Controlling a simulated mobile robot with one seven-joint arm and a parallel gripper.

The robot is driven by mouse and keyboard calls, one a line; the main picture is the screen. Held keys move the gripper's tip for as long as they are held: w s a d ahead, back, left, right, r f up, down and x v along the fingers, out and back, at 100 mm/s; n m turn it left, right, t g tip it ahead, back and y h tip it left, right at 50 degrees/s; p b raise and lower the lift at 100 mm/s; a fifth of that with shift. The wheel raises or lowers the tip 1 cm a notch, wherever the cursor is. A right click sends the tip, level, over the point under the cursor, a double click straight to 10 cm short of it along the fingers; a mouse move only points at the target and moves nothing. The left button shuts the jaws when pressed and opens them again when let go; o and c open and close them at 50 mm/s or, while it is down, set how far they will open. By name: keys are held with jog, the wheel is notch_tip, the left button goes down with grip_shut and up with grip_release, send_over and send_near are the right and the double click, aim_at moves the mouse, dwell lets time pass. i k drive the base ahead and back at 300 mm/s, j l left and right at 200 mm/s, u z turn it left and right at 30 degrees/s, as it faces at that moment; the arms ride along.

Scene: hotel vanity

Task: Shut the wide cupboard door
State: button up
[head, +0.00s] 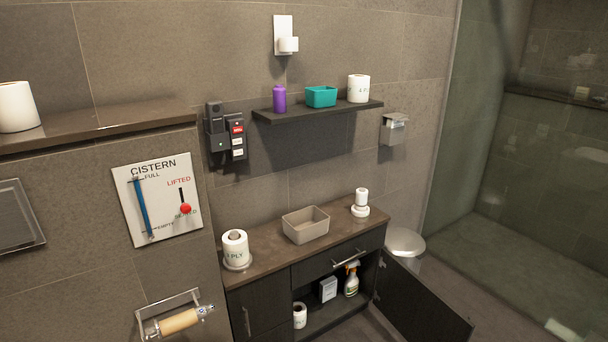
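The wide cupboard door (422,302) is a dark panel at the lower right in the head view. It stands open, attached at the right side of the vanity cupboard and swung outward to the front right. The cupboard's open compartment (325,322) shows a spray bottle (351,281), a white box (328,290) and a toilet roll (300,316) inside. The door's lower part is cut off by the picture's edge. My gripper is not in view.
Beside the opening is a closed narrow door (262,309) with a vertical handle. A closed drawer (345,255) is above the opening. A round bin lid (405,242) stands behind the open door. A roll holder (175,317) juts from the wall at lower left.

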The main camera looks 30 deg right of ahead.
aim_at(420, 314)
jog(key=i+l, duration=0.1)
jog(key=l, duration=0.35)
jog(key=i+l, duration=0.15)
jog(key=l, duration=0.3)
jog(key=i+l+u, duration=0.1)
jog(key=l, duration=0.35)
jog(key=i+l, duration=0.1)
jog(key=l, duration=0.35)
jog(key=k+l+u, duration=0.1)
jog(key=l, duration=0.4)
jog(key=k+l, duration=0.1)
jog(key=l, duration=0.45)
jog(key=k+l+u, duration=0.1)
jog(key=k+l, duration=0.15)
jog(key=l, duration=0.3)
jog(key=k+l, duration=0.3)
jog(key=l, duration=0.25)
jog(key=k+l+u, duration=0.15)
jog(key=k+l, duration=0.15)
jog(key=l, duration=0.25)
jog(key=k+l, duration=0.3)
jog(key=l, duration=0.25)
jog(key=k+l+u, duration=0.15)
jog(key=k+l, duration=0.2)
jog(key=l, duration=0.15)
jog(key=i, duration=0.15)
jog(key=u, duration=0.05)
